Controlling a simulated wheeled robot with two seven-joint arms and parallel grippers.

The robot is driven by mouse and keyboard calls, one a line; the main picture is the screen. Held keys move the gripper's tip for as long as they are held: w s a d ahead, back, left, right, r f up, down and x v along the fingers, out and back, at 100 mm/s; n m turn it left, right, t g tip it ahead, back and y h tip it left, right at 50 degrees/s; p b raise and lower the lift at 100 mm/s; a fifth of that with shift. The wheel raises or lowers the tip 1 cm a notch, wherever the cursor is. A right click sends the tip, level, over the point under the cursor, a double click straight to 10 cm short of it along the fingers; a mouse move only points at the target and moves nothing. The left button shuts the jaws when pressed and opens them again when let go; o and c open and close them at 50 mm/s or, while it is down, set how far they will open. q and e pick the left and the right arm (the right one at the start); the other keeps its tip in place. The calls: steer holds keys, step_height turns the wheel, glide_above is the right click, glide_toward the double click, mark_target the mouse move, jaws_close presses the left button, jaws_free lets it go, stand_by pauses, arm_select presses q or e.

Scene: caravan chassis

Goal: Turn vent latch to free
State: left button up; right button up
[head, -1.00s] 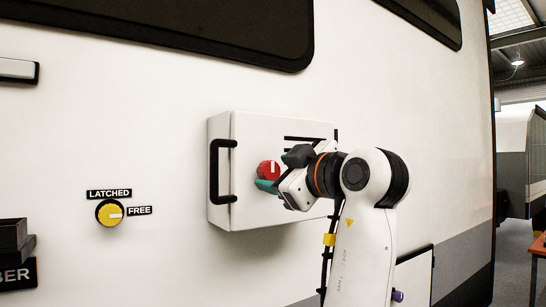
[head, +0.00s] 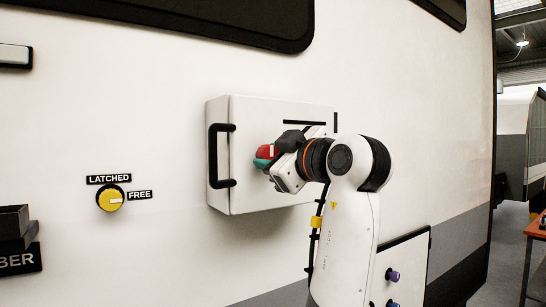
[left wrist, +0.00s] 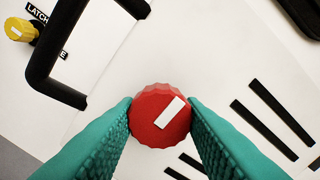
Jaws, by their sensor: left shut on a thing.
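A yellow round knob (head: 110,198) sits on the white caravan wall, with a LATCHED label (head: 109,179) above it and a FREE label (head: 139,195) to its right. Its white mark points right, toward FREE. It also shows at the upper left of the left wrist view (left wrist: 18,29). My left gripper (head: 266,158) is at a different knob, a red one (head: 267,152) on the front of a white box. In the left wrist view its teal fingers (left wrist: 160,125) are shut on both sides of the red knob (left wrist: 152,108), whose white mark slants up to the right. My right gripper is out of view.
The white box (head: 246,190) stands out from the wall between the yellow knob and my arm. It has a black handle (head: 213,155) on its left edge and black slots (left wrist: 265,130). Dark trays (head: 15,228) are at the lower left. The wall around the yellow knob is clear.

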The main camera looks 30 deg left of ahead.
arm_select(q)
steer(key=shift+m, duration=0.3)
steer(key=m+b, duration=0.3)
steer(key=m, duration=0.5)
steer(key=shift+f, duration=0.1)
steer(key=m+b, duration=0.1)
steer(key=m, duration=0.3)
steer(key=shift+m, duration=0.4)
steer(key=shift+m+b, duration=0.45)
steer(key=shift+m, duration=1.75)
steer(key=o, duration=1)
